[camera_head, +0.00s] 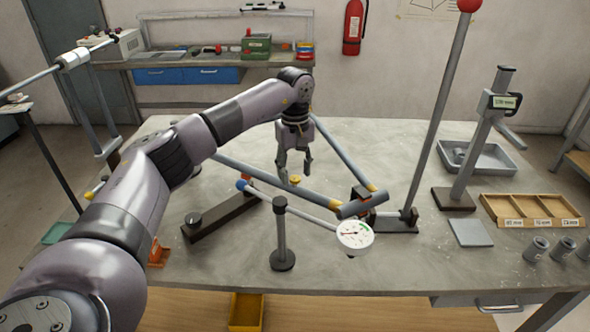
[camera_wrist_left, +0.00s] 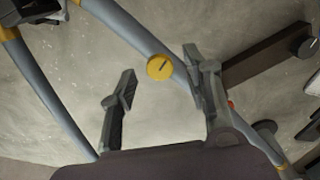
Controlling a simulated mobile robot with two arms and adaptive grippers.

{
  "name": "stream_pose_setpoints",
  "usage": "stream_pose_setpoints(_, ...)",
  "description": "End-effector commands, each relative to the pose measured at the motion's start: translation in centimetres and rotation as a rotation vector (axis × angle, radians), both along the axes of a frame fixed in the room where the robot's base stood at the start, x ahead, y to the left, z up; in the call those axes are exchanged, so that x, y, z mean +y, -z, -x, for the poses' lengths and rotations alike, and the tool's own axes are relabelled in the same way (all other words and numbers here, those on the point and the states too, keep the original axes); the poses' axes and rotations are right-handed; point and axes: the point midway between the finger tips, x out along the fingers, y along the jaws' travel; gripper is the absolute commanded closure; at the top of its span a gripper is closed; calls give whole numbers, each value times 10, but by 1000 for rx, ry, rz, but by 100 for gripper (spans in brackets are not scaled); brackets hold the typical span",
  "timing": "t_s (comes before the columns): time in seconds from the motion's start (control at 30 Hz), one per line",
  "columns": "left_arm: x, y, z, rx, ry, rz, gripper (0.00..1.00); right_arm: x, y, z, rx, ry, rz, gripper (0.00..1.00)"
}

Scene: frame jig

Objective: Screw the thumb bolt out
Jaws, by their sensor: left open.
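The thumb bolt is a small yellow round knob (camera_head: 295,180) on the grey-blue frame tube (camera_head: 255,176) of the jig. In the left wrist view the yellow knob (camera_wrist_left: 160,67) shows a dark slot line on its face and sits on the tube (camera_wrist_left: 130,32). My left gripper (camera_head: 295,176) hangs pointing down over the knob in the head view. In the left wrist view its two fingers (camera_wrist_left: 160,88) are apart, with the knob between and a little beyond the tips; nothing is held. My right gripper is not in view.
A dial gauge (camera_head: 354,234) on a post stands in front of the frame. A tall rod with a red ball (camera_head: 467,5) and a height gauge (camera_head: 480,140) stand at right. A wooden tray (camera_head: 532,209) and grey cylinders (camera_head: 537,249) are at far right.

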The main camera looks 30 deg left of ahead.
Motion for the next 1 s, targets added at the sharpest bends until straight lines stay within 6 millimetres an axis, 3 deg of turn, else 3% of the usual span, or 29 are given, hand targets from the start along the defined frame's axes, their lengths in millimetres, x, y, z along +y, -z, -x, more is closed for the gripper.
stream_pose_setpoints(0.4, 0, 9, 0, -1, 0, -1, 56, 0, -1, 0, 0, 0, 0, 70)
stream_pose_setpoints(1.0, 0, 8, 0, 0, 0, 0, 96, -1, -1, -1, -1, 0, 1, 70)
